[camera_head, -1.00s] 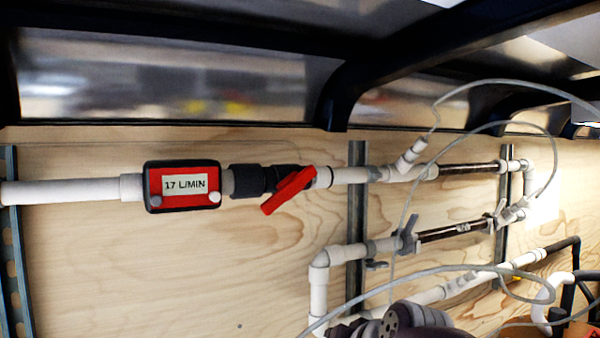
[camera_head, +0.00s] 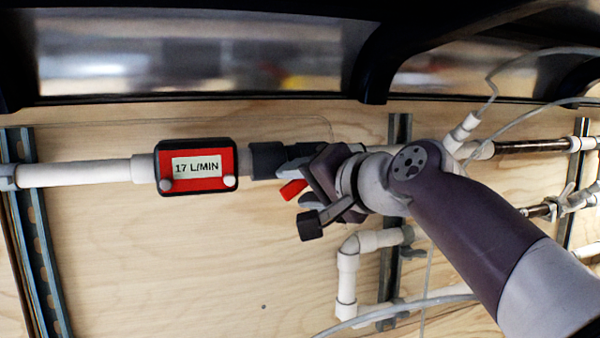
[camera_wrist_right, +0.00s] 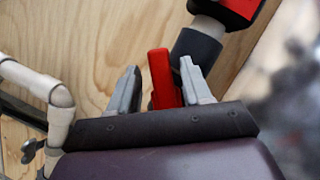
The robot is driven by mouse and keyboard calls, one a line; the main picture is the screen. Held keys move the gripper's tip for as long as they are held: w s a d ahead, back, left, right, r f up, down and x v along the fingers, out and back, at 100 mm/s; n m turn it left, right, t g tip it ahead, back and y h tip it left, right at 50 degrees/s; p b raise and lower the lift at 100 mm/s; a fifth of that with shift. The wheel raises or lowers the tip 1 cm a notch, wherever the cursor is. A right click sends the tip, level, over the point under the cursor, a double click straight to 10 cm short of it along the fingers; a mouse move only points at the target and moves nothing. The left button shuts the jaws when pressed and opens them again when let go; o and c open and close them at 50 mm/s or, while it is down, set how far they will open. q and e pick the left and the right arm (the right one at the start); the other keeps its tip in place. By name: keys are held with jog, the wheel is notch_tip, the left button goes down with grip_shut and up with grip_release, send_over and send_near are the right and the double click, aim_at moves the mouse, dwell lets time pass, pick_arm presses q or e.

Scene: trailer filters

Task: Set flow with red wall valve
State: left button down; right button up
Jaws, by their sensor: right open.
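The red valve handle (camera_head: 292,189) sits on the white wall pipe, to the right of the flow meter; much of the valve is hidden behind my gripper. The red flow meter (camera_head: 196,167) with a black rim reads 17 L/MIN. My right gripper (camera_head: 305,205) is open at the valve. In the right wrist view the red handle (camera_wrist_right: 164,78) stands between the two grey fingers (camera_wrist_right: 158,88), closer to the right finger. I cannot tell whether either finger touches it. My left gripper is not in view.
A dark shelf edge (camera_head: 180,104) runs above the pipe. White pipes (camera_head: 347,275) and thin grey hoses lie at the lower right, behind my right arm. A metal rail (camera_head: 35,235) stands at the left. The plywood wall (camera_head: 200,260) below the meter is clear.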

jog(key=shift+w+a+f, duration=0.1)
jog(key=shift+w+a, duration=0.1)
jog(key=shift+a, duration=0.4)
jog(key=shift+w+d, duration=0.1)
jog(key=shift+c, duration=0.3)
grip_shut()
jog(key=n, duration=0.1)
jog(key=d+f+n+h, duration=0.1)
jog(key=n, duration=0.1)
jog(key=shift+w+f+h, duration=0.15)
jog(key=shift+w+h, duration=0.05)
jog(key=shift+h, duration=0.1)
jog(key=shift+o, duration=0.3)
grip_release()
jog(key=shift+d, duration=0.1)
jog(key=shift+s, duration=0.1)
